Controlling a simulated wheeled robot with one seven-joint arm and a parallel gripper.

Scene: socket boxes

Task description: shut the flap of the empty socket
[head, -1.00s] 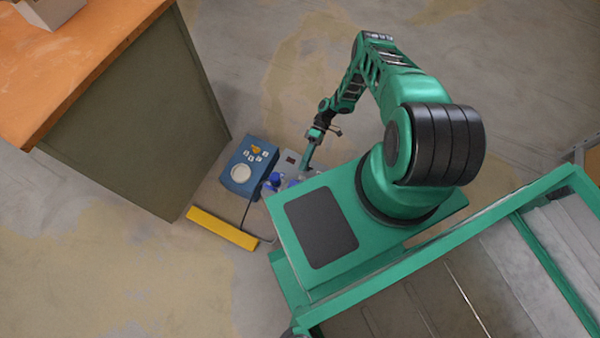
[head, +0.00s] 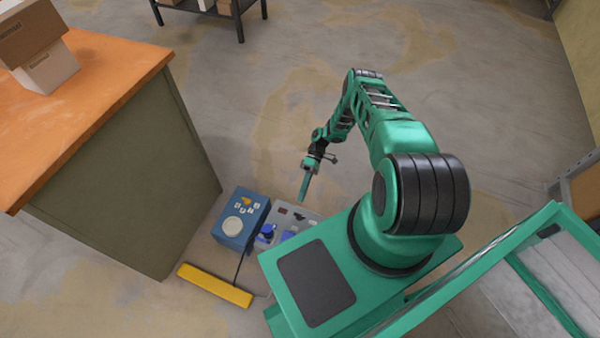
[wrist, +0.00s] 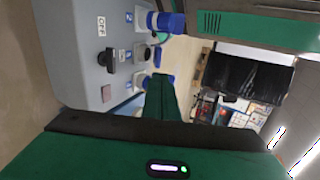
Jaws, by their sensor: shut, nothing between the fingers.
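The grey socket box (head: 312,217) stands on the floor beside my base in the head view. It has blue parts (head: 266,233) on its face, and a flatter blue piece, perhaps a flap (head: 288,235), to their right. In the wrist view the box (wrist: 75,50) is at the left, with numbered sockets and blue pieces (wrist: 170,22) at its edge. My gripper (head: 302,198) is shut and empty, pointing down above the box in the head view. In the wrist view its green fingers (wrist: 160,82) hide part of the lowest socket.
A blue box (head: 252,209) with a round pale disc stands left of the socket box. A yellow bar (head: 215,286) lies in front, with a dark cable near it. An orange-topped cabinet (head: 110,75) is at the left.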

